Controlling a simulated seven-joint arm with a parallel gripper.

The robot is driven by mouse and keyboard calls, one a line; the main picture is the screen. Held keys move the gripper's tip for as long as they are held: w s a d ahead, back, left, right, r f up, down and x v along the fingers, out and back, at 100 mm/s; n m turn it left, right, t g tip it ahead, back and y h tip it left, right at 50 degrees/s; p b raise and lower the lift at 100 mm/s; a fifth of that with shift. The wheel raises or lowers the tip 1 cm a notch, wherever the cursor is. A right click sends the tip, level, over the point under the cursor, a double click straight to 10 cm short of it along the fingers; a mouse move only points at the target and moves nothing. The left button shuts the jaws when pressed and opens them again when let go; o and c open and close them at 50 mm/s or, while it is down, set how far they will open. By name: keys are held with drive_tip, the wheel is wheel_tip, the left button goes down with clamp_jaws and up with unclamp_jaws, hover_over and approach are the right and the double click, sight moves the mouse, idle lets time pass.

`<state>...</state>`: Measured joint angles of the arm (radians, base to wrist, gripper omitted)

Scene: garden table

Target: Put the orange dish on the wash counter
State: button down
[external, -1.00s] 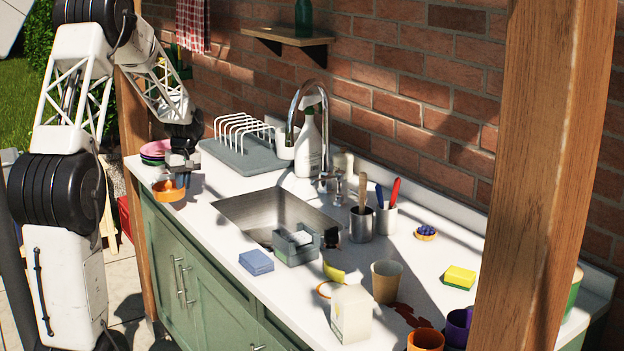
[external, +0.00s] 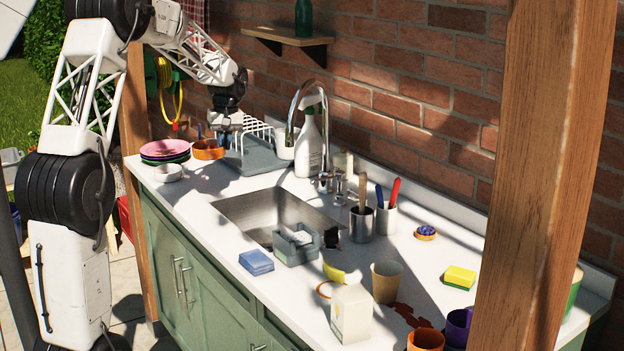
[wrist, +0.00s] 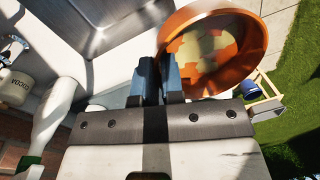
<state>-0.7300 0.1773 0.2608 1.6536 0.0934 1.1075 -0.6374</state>
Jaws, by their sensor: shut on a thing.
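The orange dish (external: 208,152) is held by my gripper (external: 222,128) near the far left end of the white wash counter (external: 203,195), between the plate stack and the drying rack. It looks raised above the counter, but the exact gap cannot be told. In the wrist view my gripper (wrist: 158,80) is shut with its fingers at the rim of the dish (wrist: 256,52). The inside of the dish has pale green and orange patches and looks empty. The finger contact is partly hidden in the external view.
The sink (external: 265,210) lies in front.

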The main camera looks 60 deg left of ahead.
drive_tip(key=w+d+r+m, duration=0.1)
drive_tip(key=w+d+r, duration=0.4)
drive_tip(key=r, duration=0.3)
drive_tip(key=w+d+r+m, duration=0.2)
drive_tip(key=w+d+r, duration=0.4)
drive_tip(key=r, duration=0.3)
drive_tip(key=w+d+r+m, duration=0.2)
drive_tip(key=w+d+r, duration=0.3)
drive_tip(key=d+r, duration=0.2)
wheel_tip(320, 180, up, 2)
drive_tip(key=shift+w+r, duration=0.1)
drive_tip(key=shift+w, duration=0.05)
drive_tip(key=w+d+r, duration=0.2)
drive_tip(key=w+d, duration=0.1)
drive_tip(key=d, duration=0.9)
drive_tip(key=d+f+m, duration=0.1)
drive_tip(key=d+f, duration=1.3)
drive_tip(key=f, duration=0.3)
drive_tip(key=w+d+f+m, duration=0.1)
drive_tip(key=d+f, duration=1.2)
drive_tip(key=f, duration=0.4)
drive_tip(key=shift+w+d+m+y, duration=0.3)
drive_tip(key=shift+d, duration=0.1)
